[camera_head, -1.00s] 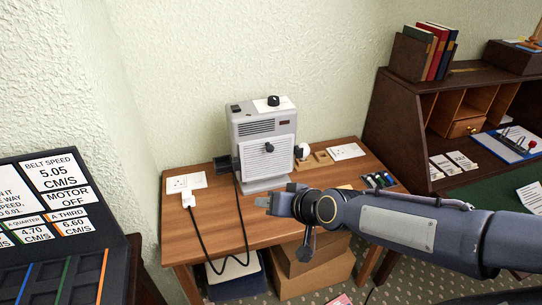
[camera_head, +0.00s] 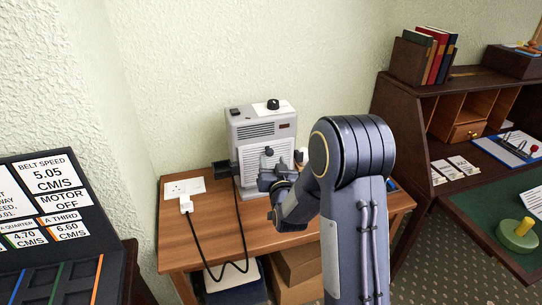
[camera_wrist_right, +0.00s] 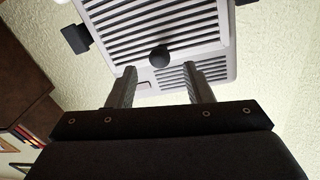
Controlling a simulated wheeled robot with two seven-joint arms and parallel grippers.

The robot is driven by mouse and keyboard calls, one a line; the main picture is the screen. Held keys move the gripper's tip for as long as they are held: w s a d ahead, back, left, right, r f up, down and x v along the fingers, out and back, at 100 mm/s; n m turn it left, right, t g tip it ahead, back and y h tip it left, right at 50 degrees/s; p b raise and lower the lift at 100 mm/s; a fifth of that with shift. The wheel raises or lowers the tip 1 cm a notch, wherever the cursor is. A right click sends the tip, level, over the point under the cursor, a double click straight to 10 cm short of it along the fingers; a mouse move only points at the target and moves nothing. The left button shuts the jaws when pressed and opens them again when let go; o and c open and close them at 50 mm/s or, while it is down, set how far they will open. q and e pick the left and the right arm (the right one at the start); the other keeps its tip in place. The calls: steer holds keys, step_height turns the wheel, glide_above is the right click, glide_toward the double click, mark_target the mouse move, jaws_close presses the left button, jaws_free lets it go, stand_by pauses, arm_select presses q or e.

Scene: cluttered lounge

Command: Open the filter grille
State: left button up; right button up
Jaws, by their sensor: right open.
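A grey box-shaped unit (camera_head: 262,122) stands upright at the back of the wooden table. Its slatted filter grille (camera_head: 250,158) is on the front and looks closed, with a round black knob (camera_head: 268,152) on it. My right gripper (camera_head: 270,176) is in front of the grille, just below the knob in the head view, and partly hides it. In the right wrist view, the open fingers (camera_wrist_right: 160,84) point at the grille (camera_wrist_right: 150,30). The black knob (camera_wrist_right: 160,57) lies beyond the fingertips, centred between their lines; no contact shows. My left gripper is out of view.
My right arm covers the table's right part. A dark desk with books (camera_head: 432,52) stands at right; a display panel (camera_head: 45,200) is at left.

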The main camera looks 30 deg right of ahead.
mark_target(270, 154)
steer(key=shift+x, duration=1.6)
steer(key=shift+c, duration=0.5)
jaws_close()
